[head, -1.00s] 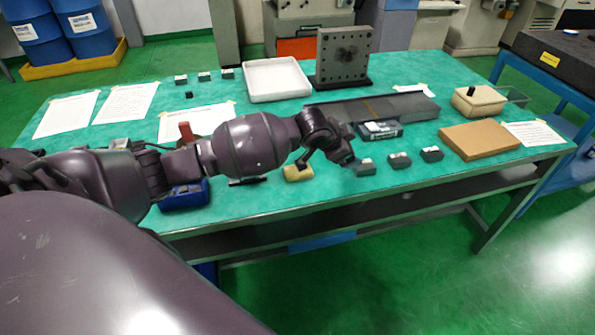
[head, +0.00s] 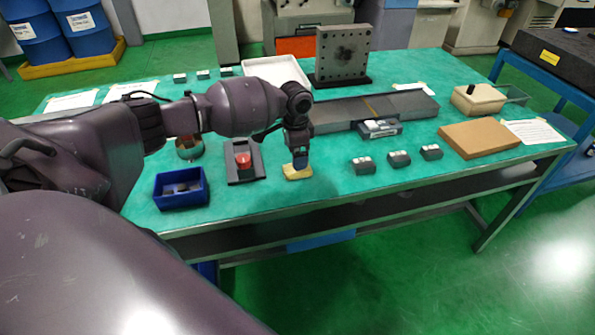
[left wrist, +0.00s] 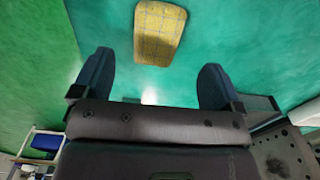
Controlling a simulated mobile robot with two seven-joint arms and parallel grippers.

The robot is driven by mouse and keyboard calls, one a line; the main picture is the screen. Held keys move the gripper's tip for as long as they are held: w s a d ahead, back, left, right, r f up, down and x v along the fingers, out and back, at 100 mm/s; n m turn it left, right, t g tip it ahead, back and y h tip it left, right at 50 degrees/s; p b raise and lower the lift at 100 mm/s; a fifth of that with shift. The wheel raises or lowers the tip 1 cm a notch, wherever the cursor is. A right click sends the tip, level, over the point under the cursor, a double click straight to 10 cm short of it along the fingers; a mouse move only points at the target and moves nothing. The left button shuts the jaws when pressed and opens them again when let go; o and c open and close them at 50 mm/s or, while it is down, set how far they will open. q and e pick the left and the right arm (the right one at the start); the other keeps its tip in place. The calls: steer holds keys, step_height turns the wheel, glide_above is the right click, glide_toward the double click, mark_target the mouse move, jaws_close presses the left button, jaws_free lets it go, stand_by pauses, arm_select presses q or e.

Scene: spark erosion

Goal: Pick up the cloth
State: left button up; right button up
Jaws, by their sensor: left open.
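The cloth is a small folded yellow piece (head: 298,173) lying flat on the green table top near its front edge. In the left wrist view the cloth (left wrist: 160,33) shows a grid pattern and lies ahead of the fingers, near the top of the picture. My left gripper (head: 300,160) points down just over the cloth in the head view. Its two fingers (left wrist: 154,78) are spread wide with nothing between them. In the head view the gripper hides part of the cloth. My right gripper is not in view.
Left of the cloth are a dark block with a red knob (head: 243,160) and a blue bin (head: 180,200). To the right are several small grey blocks (head: 363,165) and a brown flat box (head: 479,139). A long grey plate (head: 340,113) lies behind.

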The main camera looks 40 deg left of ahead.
mark_target(288, 171)
arm_select(q)
steer(key=shift+s+d+f+b, duration=0.1)
steer(key=shift+f+b, duration=0.1)
steer(key=shift+f, duration=1.3)
steer(key=shift+s+f+b, duration=0.1)
steer(key=shift+f+b, duration=0.05)
steer(key=shift+f, duration=1.35)
steer(key=c, duration=1)
